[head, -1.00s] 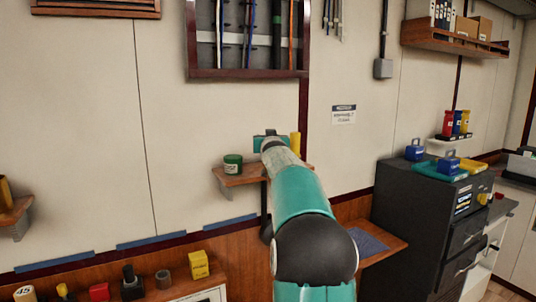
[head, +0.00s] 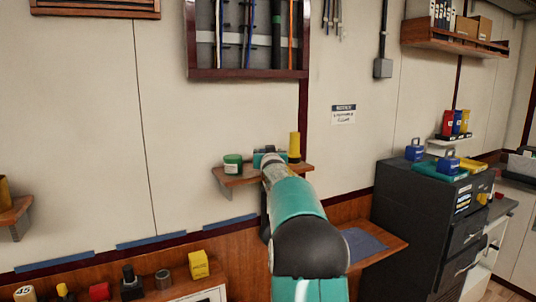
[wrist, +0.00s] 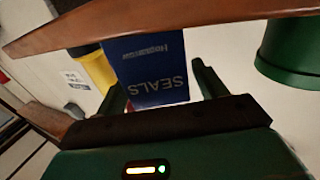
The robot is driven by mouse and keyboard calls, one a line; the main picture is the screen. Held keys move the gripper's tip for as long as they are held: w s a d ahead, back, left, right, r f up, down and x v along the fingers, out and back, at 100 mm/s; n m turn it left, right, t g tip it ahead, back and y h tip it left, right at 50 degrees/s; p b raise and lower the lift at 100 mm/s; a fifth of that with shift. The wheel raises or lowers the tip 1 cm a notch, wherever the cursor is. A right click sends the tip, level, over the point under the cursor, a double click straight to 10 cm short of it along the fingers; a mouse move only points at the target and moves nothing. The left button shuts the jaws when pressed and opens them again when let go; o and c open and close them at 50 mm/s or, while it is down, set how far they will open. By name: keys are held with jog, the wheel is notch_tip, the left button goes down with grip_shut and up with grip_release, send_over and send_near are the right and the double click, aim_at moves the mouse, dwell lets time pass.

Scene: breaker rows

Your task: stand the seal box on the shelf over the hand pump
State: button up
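The seal box (wrist: 150,70) is blue with "SEALS" lettering, upside down in the wrist view. In the head view my gripper (head: 268,158) is over the small wooden shelf (head: 235,178) and hides most of the box. The shelf's edge (wrist: 215,14) crosses the top of the wrist view and hides the box's lower end, so I cannot tell whether it touches the shelf. A dark upright thing (head: 265,212) under the shelf is partly hidden by my arm.
On the same shelf, a green tin (head: 233,164) stands left of my gripper and a yellow item (head: 294,147) stands close to its right. A glazed cabinet (head: 248,74) hangs above. A dark drawer unit (head: 405,215) stands to the right.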

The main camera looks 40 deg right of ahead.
jog(key=shift+r, duration=0.15)
jog(key=v, duration=1.2)
jog(key=s+a+f+n+g+y, duration=0.1)
jog(key=s+a+f+n+y, duration=0.15)
jog(key=a, duration=1.05)
jog(key=s+a+f+n+g+y, duration=0.1)
jog(key=a+f+y, duration=0.25)
jog(key=a, duration=0.85)
jog(key=s+a+f+n+g+y, duration=0.2)
jog(key=s+a+f, duration=0.4)
jog(key=s+a, duration=0.5)
jog(key=s+a+f+n+g+y, duration=0.2)
jog(key=s+a+f, duration=0.5)
jog(key=s+a, duration=0.4)
jog(key=shift+s+f+g+y, duration=0.2)
jog(key=shift+f+g+y, duration=0.1)
jog(key=shift+g+y, duration=0.65)
jog(key=shift+n, duration=0.25)
